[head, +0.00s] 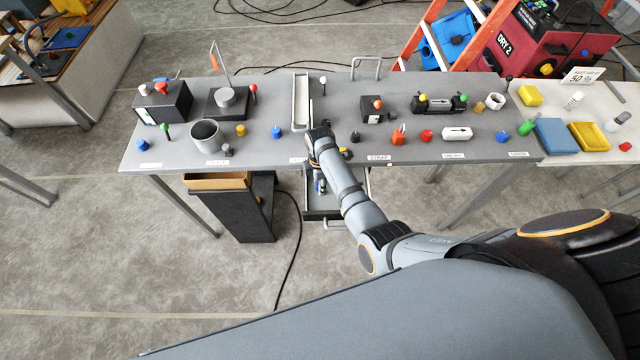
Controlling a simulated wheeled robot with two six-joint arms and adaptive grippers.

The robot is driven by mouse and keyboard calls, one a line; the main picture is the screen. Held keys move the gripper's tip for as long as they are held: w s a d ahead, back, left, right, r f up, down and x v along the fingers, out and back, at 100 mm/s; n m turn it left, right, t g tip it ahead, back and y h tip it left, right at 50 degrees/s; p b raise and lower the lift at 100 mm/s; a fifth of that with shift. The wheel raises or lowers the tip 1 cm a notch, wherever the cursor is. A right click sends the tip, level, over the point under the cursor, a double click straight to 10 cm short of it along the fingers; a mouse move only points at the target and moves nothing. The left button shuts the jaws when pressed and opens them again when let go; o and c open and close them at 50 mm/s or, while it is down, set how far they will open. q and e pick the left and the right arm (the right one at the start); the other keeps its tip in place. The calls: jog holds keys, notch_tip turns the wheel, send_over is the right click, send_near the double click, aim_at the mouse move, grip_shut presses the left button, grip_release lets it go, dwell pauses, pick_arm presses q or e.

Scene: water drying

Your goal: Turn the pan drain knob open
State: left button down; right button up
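A dark-rimmed pan (352,207) sits below the front edge of the grey table, partly covered by my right arm. A small blue and yellow part (321,184) shows over the pan's left side. It is too small to tell whether it is the drain knob. My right arm comes in from the lower right, and its dark wrist end (319,137) is at the table's front edge, above the pan. The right fingers are too small and covered to make out. I cannot tell whether they touch anything. My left gripper is not in view.
The grey table (290,88) carries many small parts, including a metal cup (206,136), a black box (163,103) and a white channel (301,101). A dark cabinet (240,215) stands left of the pan. A cable (297,235) runs down to the floor.

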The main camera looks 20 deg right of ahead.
jog(key=shift+f, duration=0.55)
jog(key=shift+c, duration=0.3)
grip_shut()
